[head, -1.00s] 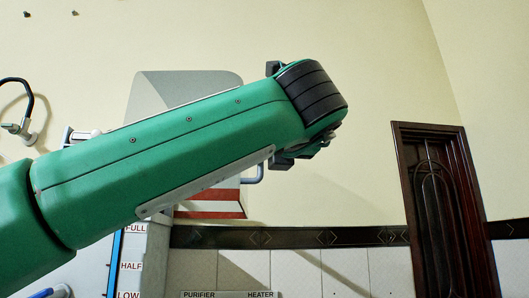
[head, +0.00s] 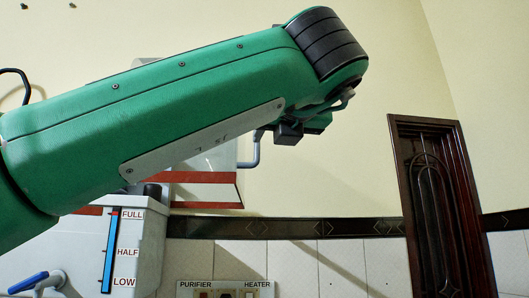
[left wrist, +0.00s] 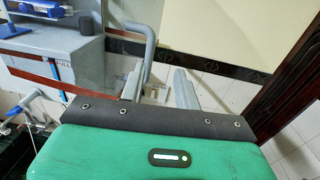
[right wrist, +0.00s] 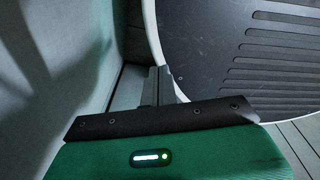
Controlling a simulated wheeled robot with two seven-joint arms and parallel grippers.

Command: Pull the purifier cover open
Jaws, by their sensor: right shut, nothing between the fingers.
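The purifier is a pale grey box (head: 140,245) at the lower left of the head view, with a FULL/HALF/LOW gauge. Above it is a grey cover part with red bands (head: 205,190), largely hidden behind my left arm. A bent grey handle (head: 256,150) sticks out on its right; it also shows in the left wrist view (left wrist: 150,42). My left gripper (left wrist: 158,80) is open. Its fingers are close to the handle's lower end; I cannot tell whether they touch it. My right gripper (right wrist: 158,85) is shut and empty, low down and away from the purifier.
A PURIFIER/HEATER panel (head: 225,288) is at the bottom of the head view. A blue-handled tap (head: 35,282) is at the lower left. A dark wooden door (head: 445,200) stands at the right. The wall between handle and door is clear.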

